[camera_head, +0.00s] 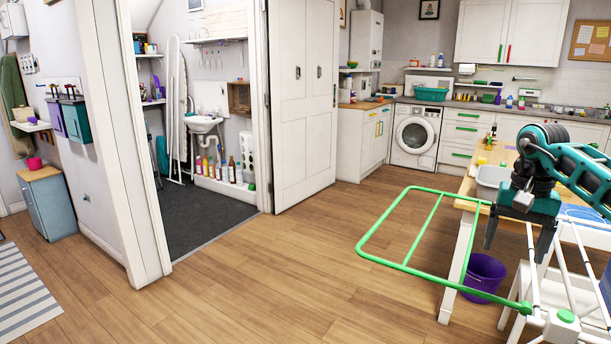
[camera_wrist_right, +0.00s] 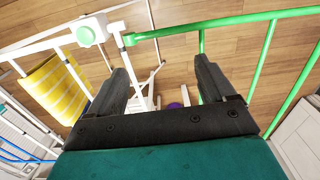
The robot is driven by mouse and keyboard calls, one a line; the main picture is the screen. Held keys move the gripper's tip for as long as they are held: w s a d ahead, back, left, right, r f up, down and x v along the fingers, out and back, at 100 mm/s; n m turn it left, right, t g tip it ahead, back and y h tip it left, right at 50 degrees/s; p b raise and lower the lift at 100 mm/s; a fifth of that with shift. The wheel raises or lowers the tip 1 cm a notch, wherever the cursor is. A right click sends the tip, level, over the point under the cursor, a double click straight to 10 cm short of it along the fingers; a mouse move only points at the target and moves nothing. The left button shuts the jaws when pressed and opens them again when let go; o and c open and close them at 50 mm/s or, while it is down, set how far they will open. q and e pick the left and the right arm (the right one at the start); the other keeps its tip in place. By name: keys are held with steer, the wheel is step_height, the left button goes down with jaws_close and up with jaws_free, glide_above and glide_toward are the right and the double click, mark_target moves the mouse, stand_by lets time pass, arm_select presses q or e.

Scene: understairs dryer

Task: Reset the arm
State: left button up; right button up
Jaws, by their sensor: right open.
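My right gripper (camera_head: 517,240) is open and points down over the right side of the camera_head view. No object shows held in it. In the right wrist view its two dark fingers (camera_wrist_right: 162,78) stand apart, with white tubes and floor visible between them. A drying rack with a green tube wing (camera_head: 388,219) and white legs stands below and around the gripper. The green wing also shows in the wrist view (camera_wrist_right: 225,22), beyond the fingertips. Whether a finger touches the rack cannot be told. My left gripper is not in view.
A wooden-topped table (camera_head: 468,204) with a grey basin (camera_head: 489,180) stands close behind the gripper. A purple bucket (camera_head: 484,274) is on the floor under it. A yellow striped cloth (camera_wrist_right: 52,88) hangs on the rack. The wooden floor to the left is clear.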

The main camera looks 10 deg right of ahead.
steer(key=w+a+f+m+y, duration=0.15)
steer(key=a+f+y, duration=0.5)
steer(key=a, duration=0.75)
steer(key=s+a+f+m+t+y, duration=0.25)
steer(key=a+m+t+y, duration=0.2)
steer(key=a+m, duration=0.7)
steer(key=s+a+f+m+t+y, duration=0.2)
steer(key=s+a+m+t+y, duration=0.3)
steer(key=a+m, duration=0.6)
steer(key=s+d+f+n+h, duration=0.3)
steer(key=s+f+n+h, duration=0.1)
steer(key=n, duration=0.7)
steer(key=s+d+f+n+t+h+p, duration=0.1)
steer(key=s+d+f+n+h, duration=0.2)
steer(key=s+f+n+h, duration=0.2)
steer(key=s+d+f+n+h, duration=0.3)
steer(key=f+n, duration=0.6)
steer(key=n, duration=0.9)
steer(key=s+h, duration=0.2)
steer(key=s, duration=0.1)
steer(key=shift+s+d+f+n, duration=0.15)
steer(key=shift+s+d+n, duration=0.1)
steer(key=shift+s+n, duration=0.05)
